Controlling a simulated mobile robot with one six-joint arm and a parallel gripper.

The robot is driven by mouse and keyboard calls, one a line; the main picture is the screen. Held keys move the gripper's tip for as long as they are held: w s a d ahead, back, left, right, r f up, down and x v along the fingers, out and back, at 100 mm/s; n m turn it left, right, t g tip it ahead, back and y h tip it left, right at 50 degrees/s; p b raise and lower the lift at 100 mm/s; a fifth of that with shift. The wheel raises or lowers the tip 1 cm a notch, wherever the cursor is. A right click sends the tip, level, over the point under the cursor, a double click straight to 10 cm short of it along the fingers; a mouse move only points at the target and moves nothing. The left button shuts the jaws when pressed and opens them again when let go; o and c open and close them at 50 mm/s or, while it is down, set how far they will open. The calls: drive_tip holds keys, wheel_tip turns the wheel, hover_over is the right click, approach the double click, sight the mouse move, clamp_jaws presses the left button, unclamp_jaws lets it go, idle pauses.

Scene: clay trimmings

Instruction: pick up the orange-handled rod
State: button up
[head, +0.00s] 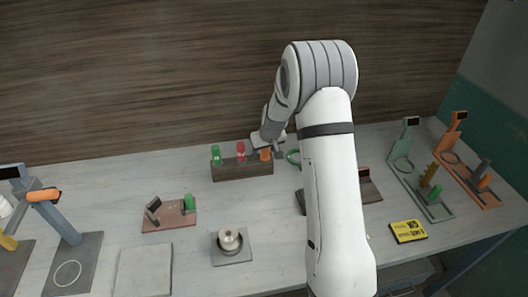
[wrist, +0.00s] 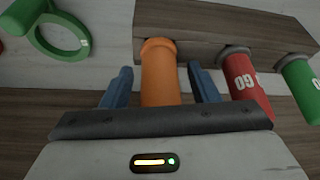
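The orange-handled rod (wrist: 160,75) stands in a dark wooden block (wrist: 210,45); only its orange handle shows, and any lower part is hidden. In the head view the orange handle (head: 265,155) is at the right end of the block (head: 240,172). My gripper (wrist: 160,67) is open, with one blue finger on each side of the orange handle and a small gap showing on both sides. In the head view my gripper (head: 264,147) is right at the handle and partly covers it.
A red handle (head: 241,151) and a green handle (head: 216,156) stand in the same block, the red one closest to my gripper. A green ring (head: 292,156) is just right of the block.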

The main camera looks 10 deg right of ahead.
drive_tip(key=c, duration=1.1)
